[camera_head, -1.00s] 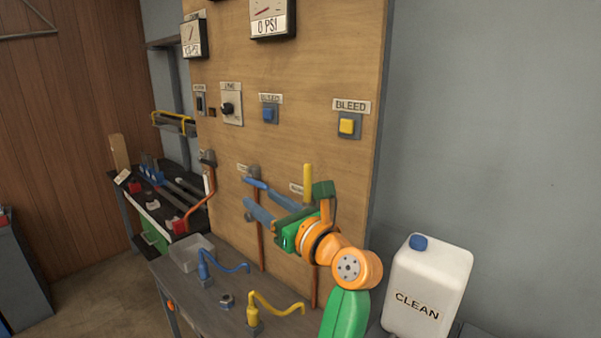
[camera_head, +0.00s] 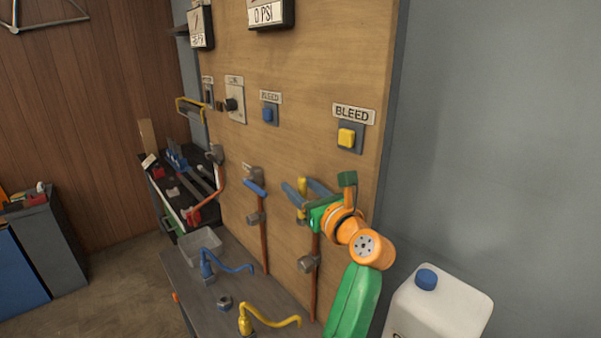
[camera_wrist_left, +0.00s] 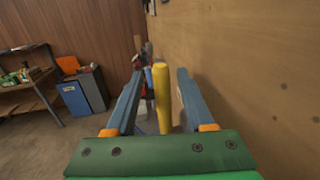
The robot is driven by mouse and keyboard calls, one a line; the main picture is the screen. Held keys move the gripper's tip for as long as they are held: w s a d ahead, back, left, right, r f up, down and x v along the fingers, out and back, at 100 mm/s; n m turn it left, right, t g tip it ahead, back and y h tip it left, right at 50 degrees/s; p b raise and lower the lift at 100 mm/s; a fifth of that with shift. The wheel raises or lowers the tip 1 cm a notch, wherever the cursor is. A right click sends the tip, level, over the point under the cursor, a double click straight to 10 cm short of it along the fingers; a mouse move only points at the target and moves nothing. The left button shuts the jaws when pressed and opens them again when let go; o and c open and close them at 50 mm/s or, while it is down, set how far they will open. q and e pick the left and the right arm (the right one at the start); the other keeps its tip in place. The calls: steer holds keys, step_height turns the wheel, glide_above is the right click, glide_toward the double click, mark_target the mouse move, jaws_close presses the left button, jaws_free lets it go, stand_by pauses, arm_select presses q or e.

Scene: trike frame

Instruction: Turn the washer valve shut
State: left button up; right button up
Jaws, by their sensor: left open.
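A yellow valve lever (camera_head: 302,187) stands upright on the right copper pipe of the wooden panel. A blue valve lever (camera_head: 255,187) sits tilted on the pipe to its left. I cannot read which one is the washer valve. My left gripper (camera_head: 303,190) is open, with its blue fingers on either side of the yellow lever. The gripper hides part of the right valve's body. My right gripper is not in view.
The panel carries a yellow bleed button (camera_head: 346,138), a blue button (camera_head: 268,114), a black knob (camera_head: 231,104) and gauges. A white jug (camera_head: 440,307) stands at right.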

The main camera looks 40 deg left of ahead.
arm_select(q)
steer(key=a, duration=0.1)
steer(key=w+a+f, duration=0.1)
steer(key=a, duration=0.1)
steer(key=shift+w+a+f, duration=0.1)
steer(key=shift+w+a, duration=0.1)
steer(key=shift+a, duration=0.05)
steer(key=shift+d, duration=0.4)
steer(key=shift+c, duration=1.2)
steer(key=shift+s+d+r, duration=0.15)
steer(key=shift+d+r, duration=0.1)
steer(key=shift+r, duration=0.05)
steer(key=c, duration=0.4)
steer(key=shift+s, duration=0.1)
jaws_close()
steer(key=shift+a, duration=0.15)
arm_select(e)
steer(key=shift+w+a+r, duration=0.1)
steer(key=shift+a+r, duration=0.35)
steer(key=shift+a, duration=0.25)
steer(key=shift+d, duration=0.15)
